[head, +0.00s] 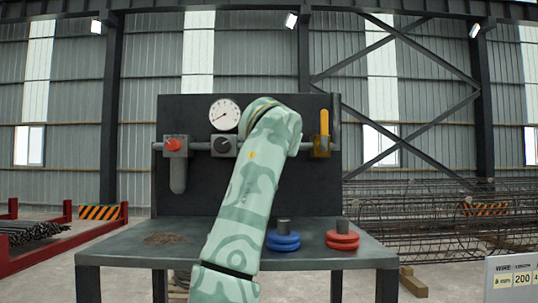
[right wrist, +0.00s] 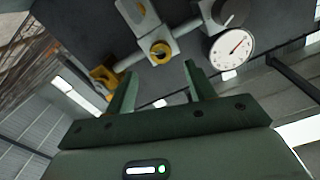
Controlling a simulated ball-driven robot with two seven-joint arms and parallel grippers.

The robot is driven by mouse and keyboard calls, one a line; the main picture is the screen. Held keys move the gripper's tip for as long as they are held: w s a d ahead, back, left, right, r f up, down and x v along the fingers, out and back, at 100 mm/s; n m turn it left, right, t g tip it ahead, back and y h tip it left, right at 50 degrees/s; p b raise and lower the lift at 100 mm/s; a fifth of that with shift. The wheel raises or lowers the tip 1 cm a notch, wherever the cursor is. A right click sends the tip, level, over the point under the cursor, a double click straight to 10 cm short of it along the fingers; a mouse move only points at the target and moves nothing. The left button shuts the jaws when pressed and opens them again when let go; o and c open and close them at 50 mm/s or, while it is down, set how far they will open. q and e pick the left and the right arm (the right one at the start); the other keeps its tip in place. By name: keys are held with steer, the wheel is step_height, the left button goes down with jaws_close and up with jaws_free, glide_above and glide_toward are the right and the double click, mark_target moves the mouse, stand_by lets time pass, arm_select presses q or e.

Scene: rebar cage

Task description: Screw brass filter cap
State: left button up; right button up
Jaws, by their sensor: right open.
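In the right wrist view a grey pipe fitting (right wrist: 160,22) carries a round brass-coloured part (right wrist: 160,52) facing me; I cannot tell whether it is the filter cap or a threaded port. My right gripper (right wrist: 157,82) is open, its two fingers apart with nothing between them. The brass part appears beyond the fingertips, between them in the picture, with a visible gap. In the head view my patterned arm covers the middle of the dark panel (head: 180,118) and hides this fitting and the right gripper. My left gripper is in neither view.
On the panel are a white gauge (head: 224,114), a red-knobbed unit (head: 175,146), a black knob (head: 222,145) and a yellow-handled valve (head: 322,145).

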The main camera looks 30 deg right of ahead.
steer(key=b+v, duration=0.2)
steer(key=v, duration=0.7)
